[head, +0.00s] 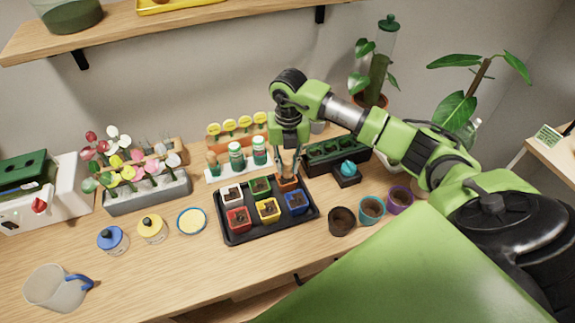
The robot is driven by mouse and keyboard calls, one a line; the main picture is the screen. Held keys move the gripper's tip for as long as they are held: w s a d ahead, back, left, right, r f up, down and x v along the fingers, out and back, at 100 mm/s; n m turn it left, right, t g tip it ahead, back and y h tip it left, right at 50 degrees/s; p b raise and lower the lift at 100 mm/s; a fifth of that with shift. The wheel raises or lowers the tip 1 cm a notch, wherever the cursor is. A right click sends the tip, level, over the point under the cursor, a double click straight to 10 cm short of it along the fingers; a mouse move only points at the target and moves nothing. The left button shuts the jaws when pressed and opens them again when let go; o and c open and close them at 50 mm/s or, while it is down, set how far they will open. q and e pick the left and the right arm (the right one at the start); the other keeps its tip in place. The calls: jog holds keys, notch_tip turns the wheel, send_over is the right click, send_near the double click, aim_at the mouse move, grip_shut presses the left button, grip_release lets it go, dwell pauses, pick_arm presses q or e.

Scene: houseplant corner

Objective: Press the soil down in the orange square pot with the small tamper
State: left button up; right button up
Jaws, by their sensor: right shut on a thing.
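The orange square pot (288,185) stands in the back right place of a black tray (270,231), with dark soil partly showing at its top. My right gripper (287,163) points down right over this pot. It is shut on the small tamper, which is mostly hidden between the fingers; I cannot tell whether its foot touches the soil. My left gripper is not in view.
Other pots share the tray: white (231,196), green (261,188), red (238,220), yellow (268,210) and blue (296,203). A bottle rack (238,170) stands close behind. Round pots (341,222) stand to the right.

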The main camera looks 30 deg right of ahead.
jog(key=shift+r+p, duration=1.45)
jog(key=shift+r, duration=1.1)
